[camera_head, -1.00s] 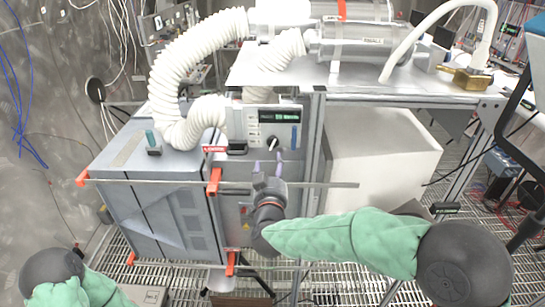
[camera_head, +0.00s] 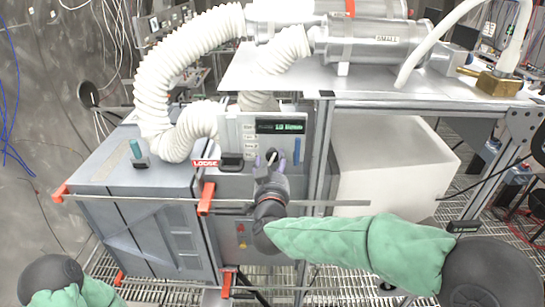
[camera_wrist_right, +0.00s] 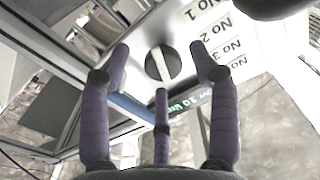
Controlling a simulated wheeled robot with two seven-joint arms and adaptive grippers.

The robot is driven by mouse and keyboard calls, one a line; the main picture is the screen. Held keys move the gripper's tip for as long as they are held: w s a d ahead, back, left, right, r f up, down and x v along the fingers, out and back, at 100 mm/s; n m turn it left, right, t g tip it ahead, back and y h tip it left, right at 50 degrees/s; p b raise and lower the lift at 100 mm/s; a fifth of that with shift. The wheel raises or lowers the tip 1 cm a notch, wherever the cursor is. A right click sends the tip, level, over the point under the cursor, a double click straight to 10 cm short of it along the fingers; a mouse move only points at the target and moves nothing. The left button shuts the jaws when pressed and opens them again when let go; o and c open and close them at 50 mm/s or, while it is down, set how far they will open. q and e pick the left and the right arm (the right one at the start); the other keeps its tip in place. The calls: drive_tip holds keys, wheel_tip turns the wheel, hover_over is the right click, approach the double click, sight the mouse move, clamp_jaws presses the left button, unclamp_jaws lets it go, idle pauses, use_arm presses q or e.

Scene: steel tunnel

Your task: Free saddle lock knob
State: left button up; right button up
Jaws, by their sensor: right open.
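A round black knob (camera_head: 271,156) with a pale bar sits on the white control panel (camera_head: 249,150). In the right wrist view the knob (camera_wrist_right: 162,63) lies ahead, between and beyond the spread fingers. My right gripper (camera_head: 270,165) is open and empty, in front of the knob; its purple fingers also show in the right wrist view (camera_wrist_right: 160,75). I cannot tell whether a fingertip touches the knob. A red label reading LOOSE (camera_head: 205,163) is left of the knob, beside a black handle (camera_head: 231,161). My left forearm shows at bottom left, its gripper out of view.
A metal bench (camera_head: 380,98) and white box (camera_head: 390,165) are right. A grating covers the floor.

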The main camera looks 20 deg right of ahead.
drive_tip(key=shift+x, duration=0.8)
drive_tip(key=shift+w+d+r, duration=0.1)
drive_tip(key=shift+w+d, duration=0.1)
drive_tip(key=shift+w, duration=0.3)
drive_tip(key=shift+s, duration=0.1)
